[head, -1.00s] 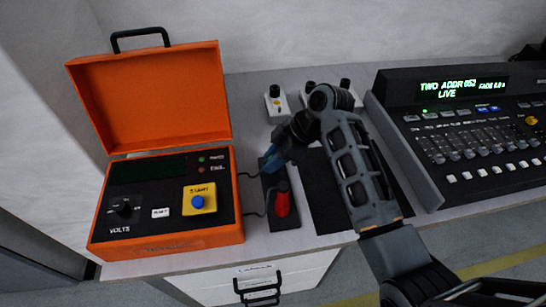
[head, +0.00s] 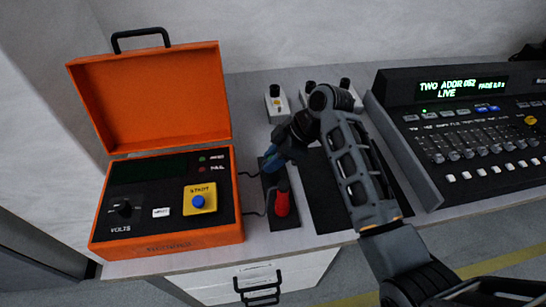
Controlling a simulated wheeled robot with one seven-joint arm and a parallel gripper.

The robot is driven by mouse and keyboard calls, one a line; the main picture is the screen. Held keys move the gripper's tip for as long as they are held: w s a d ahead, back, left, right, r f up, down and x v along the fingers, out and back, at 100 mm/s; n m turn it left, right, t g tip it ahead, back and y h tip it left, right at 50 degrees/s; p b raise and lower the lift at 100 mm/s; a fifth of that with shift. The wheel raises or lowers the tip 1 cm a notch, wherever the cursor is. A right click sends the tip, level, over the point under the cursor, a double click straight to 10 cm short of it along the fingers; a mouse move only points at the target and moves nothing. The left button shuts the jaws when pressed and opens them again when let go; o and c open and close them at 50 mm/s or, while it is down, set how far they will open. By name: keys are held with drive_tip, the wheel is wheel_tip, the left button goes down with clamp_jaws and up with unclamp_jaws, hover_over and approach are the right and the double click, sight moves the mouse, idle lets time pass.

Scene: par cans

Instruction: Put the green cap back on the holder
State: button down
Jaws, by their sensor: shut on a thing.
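My gripper (head: 274,160) reaches down from the right over the far end of a black strip-shaped holder (head: 286,222). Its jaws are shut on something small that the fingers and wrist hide. Blue shows at the fingertips, and I cannot tell whether it belongs to the gripper. I can make out no green cap. A red cap (head: 283,204) with a dark top stands on the near half of the holder, in front of my gripper and apart from its fingertips. I cannot tell whether the held thing touches the holder.
An open orange tester case (head: 165,245) stands left of the holder, with thin black cables running towards it. A black mat (head: 327,205) lies to the right, partly under my arm. A mixing console (head: 440,110) stands further right. Small white switch boxes (head: 277,108) stand behind.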

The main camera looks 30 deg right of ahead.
drive_tip(key=shift+f, duration=0.35)
idle(0.3)
drive_tip(key=c, duration=0.8)
unclamp_jaws()
drive_tip(key=shift+b+v, duration=0.3)
drive_tip(key=shift+v, duration=3.6)
